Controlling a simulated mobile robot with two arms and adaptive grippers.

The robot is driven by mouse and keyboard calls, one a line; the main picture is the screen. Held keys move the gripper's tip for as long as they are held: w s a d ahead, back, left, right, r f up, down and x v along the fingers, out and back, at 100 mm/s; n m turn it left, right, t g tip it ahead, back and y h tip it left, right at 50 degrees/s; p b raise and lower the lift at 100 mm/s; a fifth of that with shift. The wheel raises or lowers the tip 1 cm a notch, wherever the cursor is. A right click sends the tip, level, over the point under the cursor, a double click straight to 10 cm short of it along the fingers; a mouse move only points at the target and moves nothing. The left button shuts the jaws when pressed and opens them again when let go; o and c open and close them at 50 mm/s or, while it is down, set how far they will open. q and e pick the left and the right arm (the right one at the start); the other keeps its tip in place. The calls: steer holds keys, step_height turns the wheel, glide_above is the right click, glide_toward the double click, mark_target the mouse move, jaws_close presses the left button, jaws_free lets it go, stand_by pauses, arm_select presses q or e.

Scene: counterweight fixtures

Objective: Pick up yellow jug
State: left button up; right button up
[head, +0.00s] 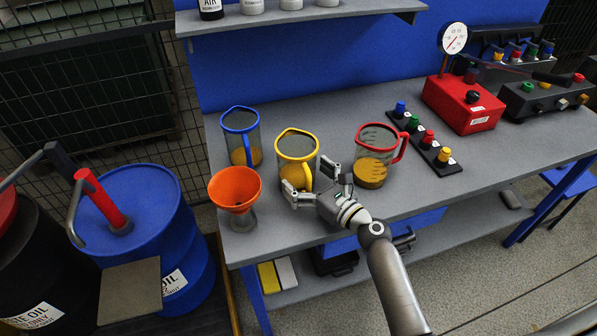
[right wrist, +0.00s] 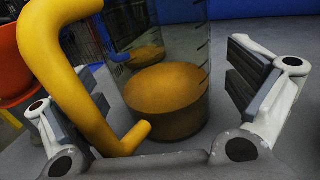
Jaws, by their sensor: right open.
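The yellow jug (head: 297,146) stands upright on the grey workbench, with a yellow rim and handle and amber liquid in its clear body. It is between a blue jug (head: 241,135) and a red jug (head: 378,152). My right gripper (head: 313,183) is open at the front of the yellow jug. In the right wrist view, the jug's body (right wrist: 168,88) shows between the open fingers, and its yellow handle (right wrist: 72,65) runs close by the left finger. I cannot tell whether the finger touches the handle. My left gripper is not in view.
An orange funnel (head: 235,190) stands close at left, near the bench's front edge. A block with coloured knobs (head: 424,139) and a red gauge box (head: 463,104) are to the right. A shelf (head: 300,17) hangs above the back. The right front of the bench (head: 500,160) is clear.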

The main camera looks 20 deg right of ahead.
steer(key=c, duration=1.6)
steer(key=shift+o, duration=0.2)
steer(key=shift+r, duration=0.15)
steer(key=shift+c, duration=0.2)
steer(key=shift+r+p, duration=0.45)
steer(key=shift+r, duration=0.7)
steer(key=s+d+r, duration=0.8)
steer(key=d+r, duration=0.2)
steer(key=shift+s+d+r+p, duration=0.25)
steer(key=shift+s+d+p, duration=0.05)
steer(key=shift+s+d, duration=0.05)
